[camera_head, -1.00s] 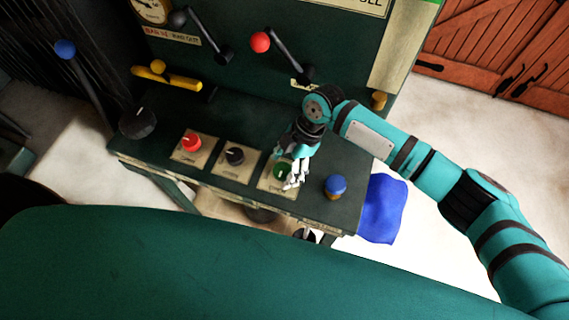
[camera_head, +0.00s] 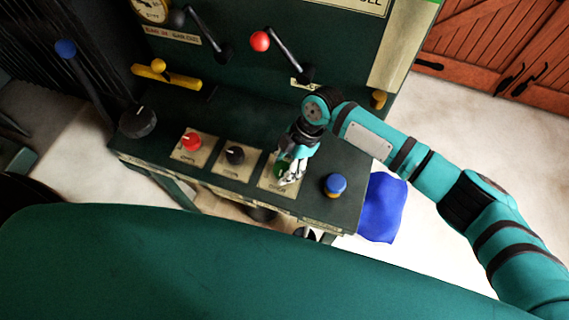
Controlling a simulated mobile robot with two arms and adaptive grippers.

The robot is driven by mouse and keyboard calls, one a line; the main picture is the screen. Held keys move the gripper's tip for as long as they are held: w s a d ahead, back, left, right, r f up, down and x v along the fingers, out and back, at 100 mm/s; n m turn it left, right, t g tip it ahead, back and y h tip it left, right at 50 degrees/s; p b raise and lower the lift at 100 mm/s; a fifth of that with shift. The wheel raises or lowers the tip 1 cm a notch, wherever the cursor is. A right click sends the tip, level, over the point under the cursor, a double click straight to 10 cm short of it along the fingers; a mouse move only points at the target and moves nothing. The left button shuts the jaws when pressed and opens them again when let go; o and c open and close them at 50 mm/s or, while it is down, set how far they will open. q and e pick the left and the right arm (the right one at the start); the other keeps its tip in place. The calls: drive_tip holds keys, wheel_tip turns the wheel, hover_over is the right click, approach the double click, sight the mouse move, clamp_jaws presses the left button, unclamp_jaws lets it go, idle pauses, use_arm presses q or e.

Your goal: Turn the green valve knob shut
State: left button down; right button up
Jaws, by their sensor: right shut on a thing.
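The green valve knob (camera_head: 279,171) sits on a pale label plate (camera_head: 272,187) on the dark green console, at the right of a row of knobs. Only part of it shows, as my right gripper (camera_head: 288,175) covers much of it. My right gripper comes down from above and is shut on the knob. The knob's pointer direction is hidden. My left gripper is not in view.
A red knob (camera_head: 191,142) and a black knob (camera_head: 235,155) stand to the left on their own plates. A blue button (camera_head: 336,184) is close on the right.

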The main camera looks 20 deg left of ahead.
drive_tip(key=m+p, duration=0.3)
drive_tip(key=shift+s+r+t+y, duration=0.15)
drive_tip(key=shift+r+t+y, duration=0.15)
drive_tip(key=shift+t, duration=0.1)
drive_tip(key=m+t+p, duration=0.1)
drive_tip(key=m+p, duration=0.3)
drive_tip(key=m+t+p, duration=0.2)
drive_tip(key=m+p, duration=0.2)
drive_tip(key=m, duration=0.1)
drive_tip(key=shift+s+t+p, duration=0.2)
drive_tip(key=shift+t+p, duration=0.1)
drive_tip(key=shift+p, duration=0.05)
drive_tip(key=m+t+p, duration=0.1)
drive_tip(key=m+p, duration=0.1)
drive_tip(key=shift+m, duration=0.3)
drive_tip(key=shift+f+m+t+h+p, duration=0.1)
drive_tip(key=shift+m+t+h+p, duration=0.25)
drive_tip(key=shift+m, duration=0.4)
drive_tip(key=shift+f+m+t+h+p, duration=0.15)
drive_tip(key=shift+m+p, duration=0.25)
drive_tip(key=shift+m, duration=0.35)
drive_tip(key=o, duration=1.1)
drive_tip(key=shift+o, duration=0.2)
drive_tip(key=shift+s, duration=0.1)
